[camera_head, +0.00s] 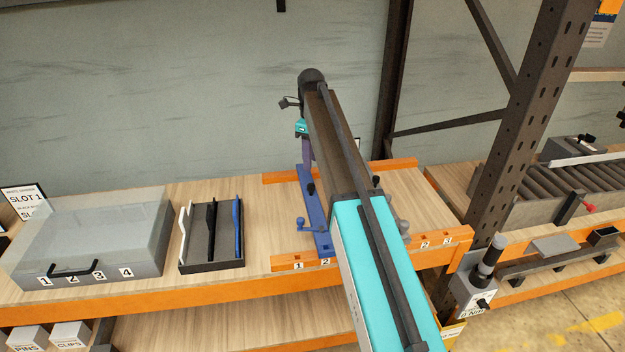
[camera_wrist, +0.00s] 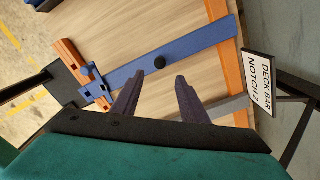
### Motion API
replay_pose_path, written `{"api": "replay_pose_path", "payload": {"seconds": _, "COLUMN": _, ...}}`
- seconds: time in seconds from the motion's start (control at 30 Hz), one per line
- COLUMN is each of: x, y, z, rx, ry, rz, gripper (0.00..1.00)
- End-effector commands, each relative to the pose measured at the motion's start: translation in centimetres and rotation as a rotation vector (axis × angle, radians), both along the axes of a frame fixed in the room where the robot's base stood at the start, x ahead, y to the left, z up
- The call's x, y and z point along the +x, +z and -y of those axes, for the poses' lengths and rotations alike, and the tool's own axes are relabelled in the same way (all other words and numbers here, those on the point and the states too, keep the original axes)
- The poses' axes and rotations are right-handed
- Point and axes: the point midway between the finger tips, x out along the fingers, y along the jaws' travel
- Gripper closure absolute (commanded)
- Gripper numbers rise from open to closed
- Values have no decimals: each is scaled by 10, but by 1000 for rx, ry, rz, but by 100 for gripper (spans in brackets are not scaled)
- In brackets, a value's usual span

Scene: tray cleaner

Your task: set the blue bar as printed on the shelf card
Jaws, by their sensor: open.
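The blue bar (camera_head: 308,190) lies across the wooden deck between two orange rails. Its near end, with a blue lever, lies by the front rail (camera_head: 284,263), close to the label 2. A black knob (camera_wrist: 160,62) stands on the bar. The card (camera_wrist: 261,84) in the wrist view reads "DECK BAR NOTCH 2". My gripper (camera_head: 308,167) is over the bar. In the wrist view its two purple fingers (camera_wrist: 160,76) are apart, with the knob just beyond their tips and nothing between them. My arm hides part of the deck and front rail in the head view.
A grey case (camera_head: 100,225) numbered 1 to 4 and a black tray (camera_head: 212,267) with white, black and blue dividers stand left. A card (camera_head: 24,200) names divider slots. A dark rack post (camera_head: 515,120) and a roller conveyor (camera_head: 545,185) are right.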

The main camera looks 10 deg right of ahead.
Motion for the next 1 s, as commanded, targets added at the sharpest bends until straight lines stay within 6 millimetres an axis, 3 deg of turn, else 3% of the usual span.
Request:
{"api": "replay_pose_path", "payload": {"seconds": 0.6, "x": -1, "y": -73, "z": 1, "rx": 0, "ry": -1, "rz": -1, "gripper": 60}}
{"api": "replay_pose_path", "payload": {"seconds": 1.0, "x": 0, "y": -96, "z": 2, "rx": 0, "ry": -2, "rz": 0, "gripper": 60}}
